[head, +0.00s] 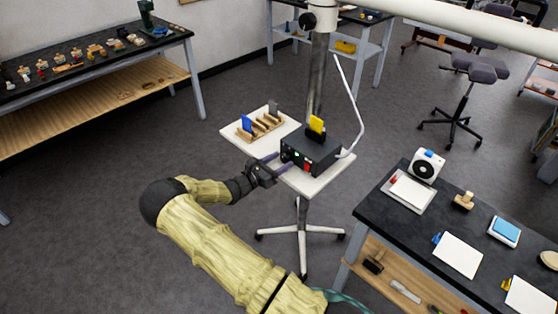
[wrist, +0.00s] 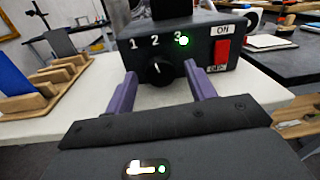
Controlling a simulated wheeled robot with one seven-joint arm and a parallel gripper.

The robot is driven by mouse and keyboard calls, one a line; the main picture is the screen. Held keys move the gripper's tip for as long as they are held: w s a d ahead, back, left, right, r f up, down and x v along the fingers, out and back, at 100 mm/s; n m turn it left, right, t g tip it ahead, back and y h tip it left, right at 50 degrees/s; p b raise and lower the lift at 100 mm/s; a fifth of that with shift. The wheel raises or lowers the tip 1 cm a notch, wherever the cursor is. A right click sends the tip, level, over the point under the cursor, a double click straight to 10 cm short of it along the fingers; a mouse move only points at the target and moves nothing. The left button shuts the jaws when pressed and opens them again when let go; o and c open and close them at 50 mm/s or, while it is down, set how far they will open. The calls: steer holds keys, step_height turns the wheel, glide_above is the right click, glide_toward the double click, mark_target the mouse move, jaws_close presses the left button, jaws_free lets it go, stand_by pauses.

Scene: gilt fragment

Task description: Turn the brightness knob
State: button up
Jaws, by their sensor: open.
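The brightness knob (wrist: 158,72) is a round black dial with a pale pointer mark, on the front of a black control box (head: 312,149). In the wrist view the numbers 1, 2 and 3 stand above it, and a green light (wrist: 183,41) glows by the 3. The pointer seems to aim up, roughly toward the 2. My gripper (head: 273,163) is open in front of the box, with its purple fingers (wrist: 162,92) on either side of the knob. I cannot tell whether they touch it. In the head view the knob is too small to make out.
A red switch (wrist: 222,50) marked ON sits right of the knob. The box stands on a small white table (head: 318,183). A wooden rack (head: 262,127) with blue and grey plates stands to the left. A dark workbench (head: 400,222) stands at the right.

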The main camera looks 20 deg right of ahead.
steer(key=shift+c, duration=0.2)
steer(key=c, duration=0.9)
steer(key=shift+m+b, duration=0.6)
steer(key=shift+m, duration=0.8)
steer(key=o, duration=0.9)
steer(key=shift+o, duration=0.2)
steer(key=b+v, duration=0.3)
steer(key=v, duration=1.4)
steer(key=shift+a+r, duration=0.2)
steer(key=shift+r, duration=0.05)
